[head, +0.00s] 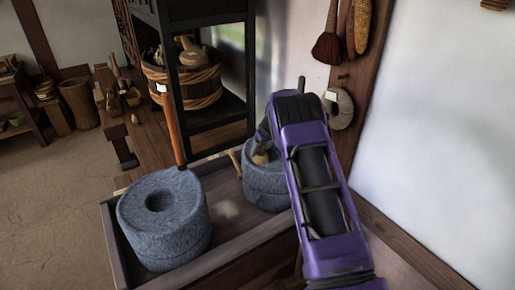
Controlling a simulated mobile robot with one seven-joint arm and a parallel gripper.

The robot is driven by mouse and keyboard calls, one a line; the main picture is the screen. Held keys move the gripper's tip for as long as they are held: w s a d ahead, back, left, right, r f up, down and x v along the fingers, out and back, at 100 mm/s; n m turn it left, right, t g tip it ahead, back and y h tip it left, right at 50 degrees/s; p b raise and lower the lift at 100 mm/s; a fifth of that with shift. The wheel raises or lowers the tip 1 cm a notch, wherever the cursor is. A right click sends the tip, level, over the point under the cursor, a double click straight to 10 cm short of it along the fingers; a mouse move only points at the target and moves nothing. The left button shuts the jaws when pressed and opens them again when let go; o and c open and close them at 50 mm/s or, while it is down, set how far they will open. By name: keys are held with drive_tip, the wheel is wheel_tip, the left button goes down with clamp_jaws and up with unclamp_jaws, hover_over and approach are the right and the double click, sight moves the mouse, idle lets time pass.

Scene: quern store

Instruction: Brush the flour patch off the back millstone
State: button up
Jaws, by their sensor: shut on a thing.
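The back millstone (262,196) is a grey-blue stone drum in the wooden tray (128,255), partly hidden behind my purple arm. My gripper (262,147) is over its top, largely hidden by the arm, and shut on a small tan thing that looks like a brush (261,158). The brush's lower end is at or just above the stone's top; I cannot tell if they touch. I cannot make out a flour patch on this stone's visible top. A faint pale smudge (228,209) lies on the tray floor between the stones.
Brushes (328,46) hang on the wall post at right.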

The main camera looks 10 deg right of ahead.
drive_tip(key=shift+s+d+f, duration=0.1)
drive_tip(key=shift+s+d, duration=0.4)
drive_tip(key=shift+s, duration=0.3)
drive_tip(key=shift+s+d+r, duration=0.1)
drive_tip(key=shift+s+d, duration=0.4)
drive_tip(key=shift+s, duration=0.3)
drive_tip(key=shift+s+d+f, duration=0.1)
drive_tip(key=shift+s+d, duration=0.4)
drive_tip(key=shift+s, duration=0.3)
drive_tip(key=shift+w+a+r, duration=0.1)
drive_tip(key=shift+w+a, duration=0.4)
drive_tip(key=shift+w, duration=0.3)
drive_tip(key=shift+w+a+r, duration=0.1)
drive_tip(key=shift+w+a, duration=0.4)
drive_tip(key=shift+w, duration=0.3)
drive_tip(key=shift+w+a+f, duration=0.1)
drive_tip(key=shift+w+a, duration=0.55)
drive_tip(key=shift+w, duration=0.35)
drive_tip(key=shift+w+a+f, duration=0.1)
drive_tip(key=shift+w+a, duration=0.55)
drive_tip(key=shift+w, duration=0.3)
drive_tip(key=shift+w+a, duration=0.65)
drive_tip(key=shift+w, duration=0.35)
clamp_jaws()
drive_tip(key=shift+r, duration=0.1)
drive_tip(key=shift+r+p, duration=0.9)
drive_tip(key=shift+r, duration=2.05)
wheel_tip(320, 180, up, 3)
drive_tip(key=shift+p, duration=0.75)
